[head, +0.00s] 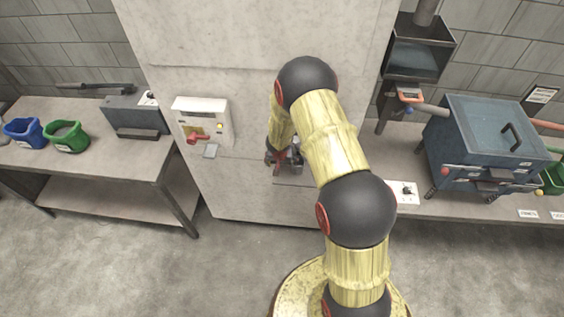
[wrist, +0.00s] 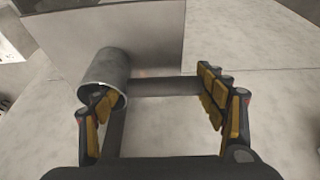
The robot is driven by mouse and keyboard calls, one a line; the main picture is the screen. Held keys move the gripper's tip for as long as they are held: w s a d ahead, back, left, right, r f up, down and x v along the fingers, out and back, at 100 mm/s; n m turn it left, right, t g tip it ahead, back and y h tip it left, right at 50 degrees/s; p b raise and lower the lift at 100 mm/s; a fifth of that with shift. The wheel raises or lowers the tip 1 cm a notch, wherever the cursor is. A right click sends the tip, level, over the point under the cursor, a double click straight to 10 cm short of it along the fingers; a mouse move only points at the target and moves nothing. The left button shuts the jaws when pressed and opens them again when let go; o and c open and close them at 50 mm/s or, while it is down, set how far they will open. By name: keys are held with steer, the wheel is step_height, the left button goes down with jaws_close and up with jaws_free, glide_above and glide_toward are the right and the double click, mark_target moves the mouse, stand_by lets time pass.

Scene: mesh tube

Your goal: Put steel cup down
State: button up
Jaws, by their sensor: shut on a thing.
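The steel cup (wrist: 108,68) is a plain grey cylinder at the left in the wrist view, tilted in the picture. Its rim is at the left finger of my gripper (wrist: 157,88), and that finger overlaps the rim. My gripper is shut on the cup, though a wide gap shows between the cup and the right finger. In the head view my gripper (head: 283,160) is low against the pale wall panel, partly hidden by my arm. The cup cannot be made out clearly there.
A pale wall panel (head: 250,60) stands behind my gripper, with a white control box (head: 204,117) on it. A table (head: 85,155) with a blue bin (head: 22,132) and a green bin (head: 66,136) is at left. A blue machine (head: 488,135) stands at right.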

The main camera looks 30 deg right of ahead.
steer(key=shift+f, duration=0.25)
steer(key=o, duration=1.8)
steer(key=shift+r, duration=0.3)
steer(key=p+v, duration=0.2)
steer(key=v, duration=0.5)
steer(key=shift+s+a+r, duration=0.1)
